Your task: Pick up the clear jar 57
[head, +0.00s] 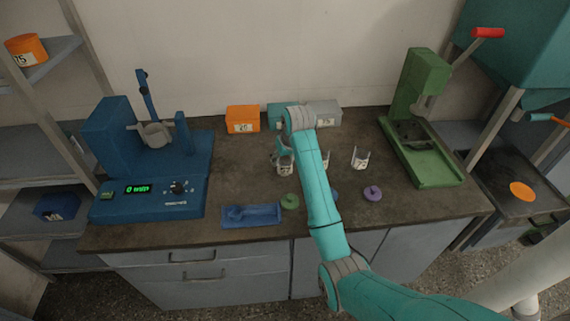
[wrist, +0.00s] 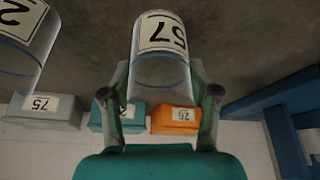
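The clear jar 57 (wrist: 162,68) is a transparent cylinder with a white label, seen upside down in the wrist view. In the head view a clear jar (head: 285,168) stands on the dark bench just below my gripper (head: 284,153), partly covered by it. In the wrist view my gripper (wrist: 160,80) has one finger on each side of jar 57, with a narrow gap showing beside the glass. It looks open; contact with the jar is not visible.
Another clear jar (wrist: 22,40) is close by; one more jar (head: 360,158) stands right of my arm. Orange (head: 243,120), teal (head: 280,113) and grey (head: 325,113) boxes line the wall. Green (head: 290,201) and purple (head: 372,193) lids lie in front. A blue machine (head: 150,190) stands left, a green press (head: 425,150) right.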

